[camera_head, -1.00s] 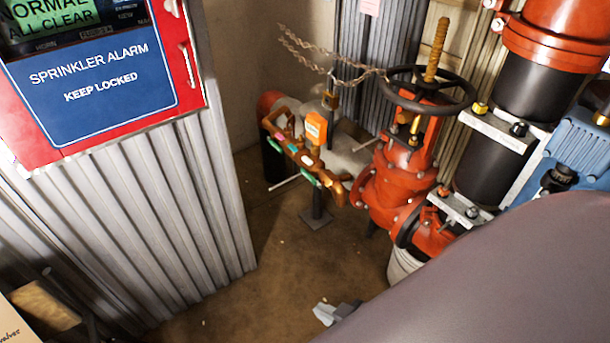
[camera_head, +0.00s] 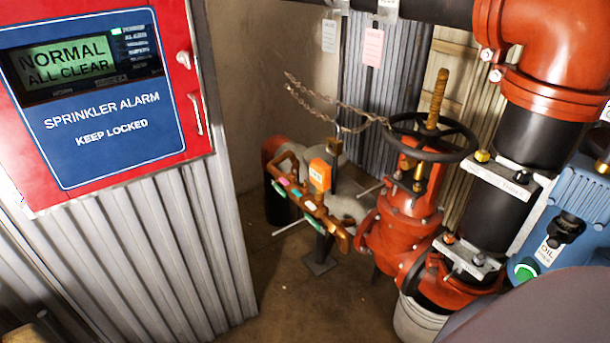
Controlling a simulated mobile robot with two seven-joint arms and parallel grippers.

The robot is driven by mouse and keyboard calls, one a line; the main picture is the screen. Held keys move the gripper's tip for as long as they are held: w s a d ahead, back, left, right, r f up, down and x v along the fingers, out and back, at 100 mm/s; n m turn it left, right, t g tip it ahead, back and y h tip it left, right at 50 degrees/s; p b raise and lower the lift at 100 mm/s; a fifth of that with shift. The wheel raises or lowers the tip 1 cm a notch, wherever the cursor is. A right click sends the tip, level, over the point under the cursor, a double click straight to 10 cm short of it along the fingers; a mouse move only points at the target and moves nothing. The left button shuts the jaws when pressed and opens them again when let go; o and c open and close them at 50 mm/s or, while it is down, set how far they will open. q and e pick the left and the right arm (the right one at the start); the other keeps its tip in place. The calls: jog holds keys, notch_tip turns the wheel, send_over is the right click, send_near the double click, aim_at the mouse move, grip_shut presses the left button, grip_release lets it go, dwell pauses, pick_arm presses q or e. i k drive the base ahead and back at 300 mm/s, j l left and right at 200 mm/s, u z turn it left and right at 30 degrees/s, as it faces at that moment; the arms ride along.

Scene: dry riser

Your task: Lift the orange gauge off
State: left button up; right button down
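The orange gauge (camera_head: 320,175) is a small box-shaped piece with a pale face. It sits upright at the brass-coloured pipe assembly (camera_head: 343,238) in the back corner, left of the red valve. A dark post stands right behind it, and I cannot tell exactly how it is fixed. Small pink, green and white tags are on the brass assembly around and below it. Neither of my grippers is in view, and nothing touches the gauge. A smooth dark rounded shape at the bottom right corner seems to be part of my arm.
A red valve (camera_head: 401,215) with a black handwheel (camera_head: 468,141) stands right of the gauge. A chain (camera_head: 325,117) hangs from the wheel toward the wall. The red alarm cabinet (camera_head: 198,148) is at left. A white bucket (camera_head: 415,322) sits under the valve. Floor (camera_head: 285,290) in front is clear.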

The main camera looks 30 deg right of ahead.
aim_at(319, 172)
jog(key=i+l+z, duration=0.25)
jog(key=i+j+z, duration=0.15)
jog(key=i+z, duration=0.3)
jog(key=i+j+z, duration=0.4)
jog(key=i, duration=0.15)
